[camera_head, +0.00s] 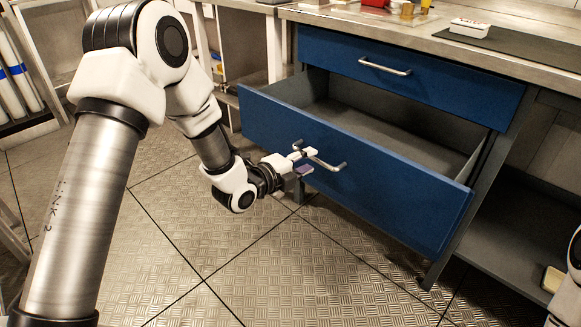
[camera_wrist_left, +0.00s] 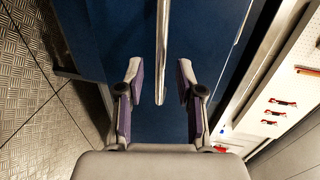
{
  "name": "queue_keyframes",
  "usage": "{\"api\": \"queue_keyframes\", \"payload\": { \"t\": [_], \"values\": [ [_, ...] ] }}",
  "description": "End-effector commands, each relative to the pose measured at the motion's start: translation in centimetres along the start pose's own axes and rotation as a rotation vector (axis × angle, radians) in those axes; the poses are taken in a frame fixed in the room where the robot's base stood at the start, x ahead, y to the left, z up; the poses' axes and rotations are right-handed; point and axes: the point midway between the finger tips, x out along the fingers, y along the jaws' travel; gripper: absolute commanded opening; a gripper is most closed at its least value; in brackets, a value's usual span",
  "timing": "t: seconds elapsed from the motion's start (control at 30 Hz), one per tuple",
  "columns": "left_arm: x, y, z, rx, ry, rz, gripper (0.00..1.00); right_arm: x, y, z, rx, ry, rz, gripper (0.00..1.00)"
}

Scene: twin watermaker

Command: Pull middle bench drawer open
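The blue bench drawer (camera_head: 395,190) below the closed top drawer (camera_head: 430,84) stands far out, its empty grey inside showing. Its metal bar handle (camera_head: 326,163) is on the front panel; the handle also shows in the left wrist view (camera_wrist_left: 162,50). My left gripper (camera_head: 303,161) is at the left end of this handle. In the left wrist view its two fingers (camera_wrist_left: 160,84) are spread, with the bar's end between them and a visible gap on each side. My right gripper is not in view; only part of my right arm shows at the right edge.
The benchtop (camera_head: 510,45) holds a small white box (camera_head: 469,28) and several small items at the back. A low shelf (camera_head: 500,225) is right of the drawer. The patterned metal floor (camera_head: 240,265) in front is clear.

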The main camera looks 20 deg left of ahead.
Motion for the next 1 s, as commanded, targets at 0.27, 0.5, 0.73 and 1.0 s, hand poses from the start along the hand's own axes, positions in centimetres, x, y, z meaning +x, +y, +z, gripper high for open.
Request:
{"api": "queue_keyframes", "payload": {
  "t": [0.27,0.5,0.73,1.0],
  "values": [
    [-6.9,0.0,0.1,-0.007,-0.003,-0.002,0.37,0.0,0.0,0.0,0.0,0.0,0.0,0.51],
    [-8.6,0.0,0.0,0.0,0.001,0.0,0.37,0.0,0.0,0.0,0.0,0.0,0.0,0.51],
    [-8.6,0.0,0.0,0.0,0.001,0.0,0.37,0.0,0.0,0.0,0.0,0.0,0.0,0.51],
    [-8.6,0.0,0.0,0.0,0.001,0.0,0.37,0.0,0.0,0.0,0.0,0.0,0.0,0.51]
  ]
}}
